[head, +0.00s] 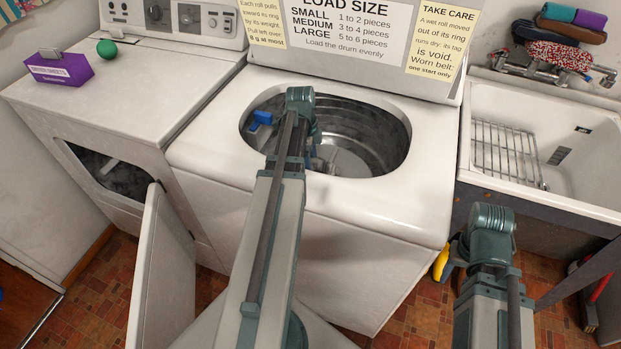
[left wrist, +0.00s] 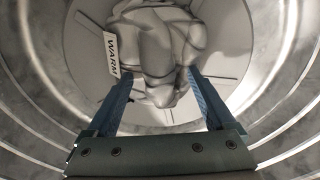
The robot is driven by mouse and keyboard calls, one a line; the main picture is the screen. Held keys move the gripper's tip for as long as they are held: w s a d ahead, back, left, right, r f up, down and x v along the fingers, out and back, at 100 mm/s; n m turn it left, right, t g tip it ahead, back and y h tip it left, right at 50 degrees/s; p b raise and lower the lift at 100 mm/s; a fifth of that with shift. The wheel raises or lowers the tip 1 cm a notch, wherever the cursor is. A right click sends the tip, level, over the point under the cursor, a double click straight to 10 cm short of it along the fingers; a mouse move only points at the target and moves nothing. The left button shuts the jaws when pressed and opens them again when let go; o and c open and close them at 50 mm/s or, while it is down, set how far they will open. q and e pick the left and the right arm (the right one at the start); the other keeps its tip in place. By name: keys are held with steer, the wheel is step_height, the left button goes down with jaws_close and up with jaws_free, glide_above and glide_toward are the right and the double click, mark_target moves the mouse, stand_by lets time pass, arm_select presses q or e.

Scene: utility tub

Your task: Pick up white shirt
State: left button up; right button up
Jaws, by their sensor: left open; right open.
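The white shirt (left wrist: 160,45) lies bunched at the bottom of the metal drum in the left wrist view. A tag reading "WARM" (left wrist: 111,55) shows at its left side. My left gripper (left wrist: 160,82) is open, its two blue fingers pointing at the shirt, one on each side of its near part. I cannot tell whether they touch it. In the head view my left arm reaches into the open washer (head: 400,195), and its gripper is hidden by the arm. A pale shape in the drum there is too unclear to name. My right gripper is out of view.
The drum wall (left wrist: 285,95) surrounds my left gripper. A dryer (head: 130,95) with an open door (head: 165,265) stands at left, with a purple box (head: 60,68) and green ball (head: 107,48) on top. A sink (head: 560,185) with a wire rack (head: 507,152) stands at right.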

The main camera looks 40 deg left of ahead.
arm_select(q)
jaws_close()
stand_by(0.4)
steer(key=shift+r, duration=0.1)
step_height(320, 180, up, 10)
steer(key=p, duration=1)
steer(key=shift+r, duration=0.1)
